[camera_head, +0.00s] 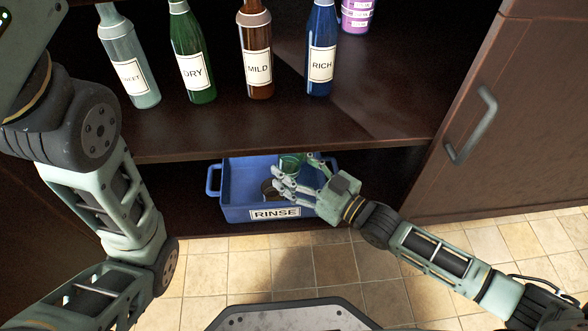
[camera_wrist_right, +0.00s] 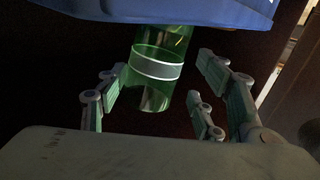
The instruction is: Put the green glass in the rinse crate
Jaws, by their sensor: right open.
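The green glass (camera_head: 290,161) shows inside the outline of the blue rinse crate (camera_head: 226,180), near its back edge. The crate stands on the low shelf with a RINSE label on its front. My right gripper (camera_head: 297,172) is open over the crate, its fingers near the glass. In the right wrist view the glass (camera_wrist_right: 150,92) is green with a pale band, and sits between the spread fingers (camera_wrist_right: 165,98) with gaps on both sides. The crate (camera_wrist_right: 170,12) crosses the top of that view. Whether the glass rests on the crate floor cannot be told. My left gripper is out of view.
A brown round item (camera_head: 268,189) lies in the crate. On the shelf above stand a pale bottle (camera_head: 128,62), a green DRY bottle (camera_head: 190,50), a brown MILD bottle (camera_head: 256,45), a blue RICH bottle (camera_head: 322,45) and a purple can (camera_head: 357,14). A cabinet door (camera_head: 530,100) is at right.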

